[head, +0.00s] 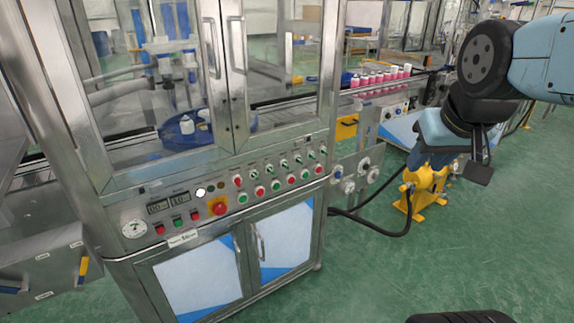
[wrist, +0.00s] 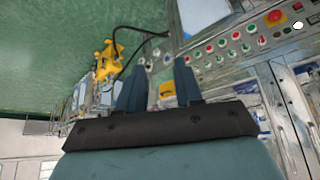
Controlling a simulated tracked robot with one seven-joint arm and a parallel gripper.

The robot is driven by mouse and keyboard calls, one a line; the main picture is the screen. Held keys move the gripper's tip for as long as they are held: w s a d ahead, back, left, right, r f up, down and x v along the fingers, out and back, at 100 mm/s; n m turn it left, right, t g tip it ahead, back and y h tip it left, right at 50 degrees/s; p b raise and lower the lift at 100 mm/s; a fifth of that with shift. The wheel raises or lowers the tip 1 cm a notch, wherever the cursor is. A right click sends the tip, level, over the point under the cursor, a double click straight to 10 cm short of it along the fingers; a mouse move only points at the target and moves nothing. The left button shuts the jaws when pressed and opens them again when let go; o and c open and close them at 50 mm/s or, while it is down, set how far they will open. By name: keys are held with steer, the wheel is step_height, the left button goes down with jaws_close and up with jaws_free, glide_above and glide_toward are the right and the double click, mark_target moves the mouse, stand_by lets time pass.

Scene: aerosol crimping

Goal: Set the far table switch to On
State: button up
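The control panel (head: 225,190) runs along the front of the steel cabinet. It carries a row of small selector switches (head: 283,162) above a row of red and green buttons (head: 276,185). The labels are too small to read, so I cannot tell which one is the far table switch or how it is set. My gripper (head: 428,160) hangs in the air to the right of the panel, apart from it. In the wrist view my gripper (wrist: 159,75) shows two blue fingers spread apart with nothing between them. The panel's buttons (wrist: 222,44) show beyond them, to the right.
A yellow floor-standing unit (head: 425,188) with a black hose (head: 375,226) stands right of the cabinet. Glass doors (head: 275,60) are above the panel. Green floor (head: 470,250) is free at the front right.

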mark_target(286, 166)
steer(key=w+a+f+n+t+y, duration=0.15)
steer(key=w+f, duration=0.25)
steer(key=w, duration=0.5)
steer(key=w+a+f+n+t, duration=0.2)
steer(key=w+f+n, duration=0.1)
steer(key=w, duration=0.6)
steer(key=w+a+f+n+t, duration=0.1)
steer(key=w+f+n, duration=0.25)
steer(key=w, duration=0.55)
steer(key=w+a+f+n+t+y, duration=0.2)
steer(key=w+a+f+y, duration=0.15)
steer(key=a+f, duration=0.45)
steer(key=w+a+f+n+t+y, duration=0.25)
steer(key=a+f+y, duration=0.2)
steer(key=f, duration=0.65)
steer(key=shift+y, duration=0.35)
steer(key=x, duration=1.3)
